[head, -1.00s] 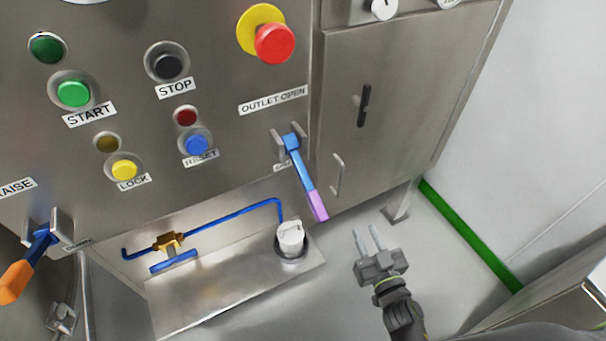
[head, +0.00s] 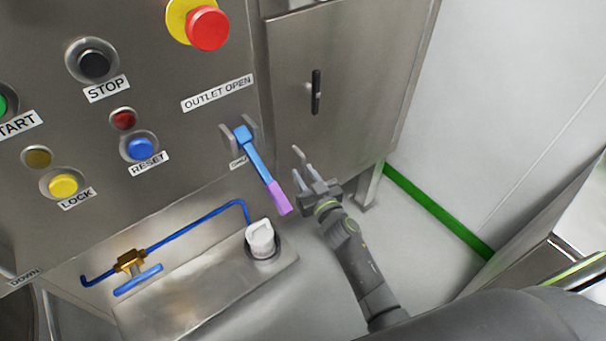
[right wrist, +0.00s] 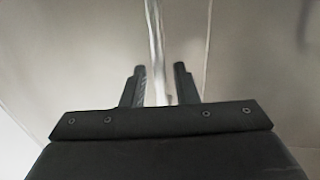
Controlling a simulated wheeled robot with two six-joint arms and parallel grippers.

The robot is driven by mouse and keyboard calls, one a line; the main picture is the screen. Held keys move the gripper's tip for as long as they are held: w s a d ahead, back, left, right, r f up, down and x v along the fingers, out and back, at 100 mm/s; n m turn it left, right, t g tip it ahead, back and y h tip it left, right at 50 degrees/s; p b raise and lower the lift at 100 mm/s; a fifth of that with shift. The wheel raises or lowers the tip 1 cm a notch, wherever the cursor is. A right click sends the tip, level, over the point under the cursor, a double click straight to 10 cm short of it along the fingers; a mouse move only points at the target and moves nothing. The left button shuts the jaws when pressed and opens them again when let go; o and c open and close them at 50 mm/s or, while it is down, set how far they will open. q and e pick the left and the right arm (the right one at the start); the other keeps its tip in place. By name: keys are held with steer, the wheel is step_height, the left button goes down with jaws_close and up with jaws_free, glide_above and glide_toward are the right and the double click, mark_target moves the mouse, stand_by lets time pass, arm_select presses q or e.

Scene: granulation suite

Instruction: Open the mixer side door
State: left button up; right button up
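The side door (head: 345,60) is a grey steel panel right of the control panel, and it looks shut. It has a black latch (head: 316,92), standing upright. My right gripper (head: 298,164) is open in front of the door's lower left part, with its fingers toward the door. The door's thin metal pull handle, seen in the earlier head view, is not clear now behind the fingers. In the right wrist view, a bright upright metal strip (right wrist: 156,45) lines up between the open fingers (right wrist: 158,80); I cannot tell if they touch it. My left gripper is out of view.
A blue lever with a purple grip (head: 265,170) juts out just left of my right gripper. Panel buttons, a blue pipe (head: 200,227) and a white-capped fitting (head: 261,240) are further left. Open floor and a green strip (head: 440,210) lie to the right.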

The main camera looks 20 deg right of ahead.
steer(key=shift+w+a, duration=0.1)
steer(key=shift+w, duration=0.65)
steer(key=shift+c, duration=0.5)
jaws_close()
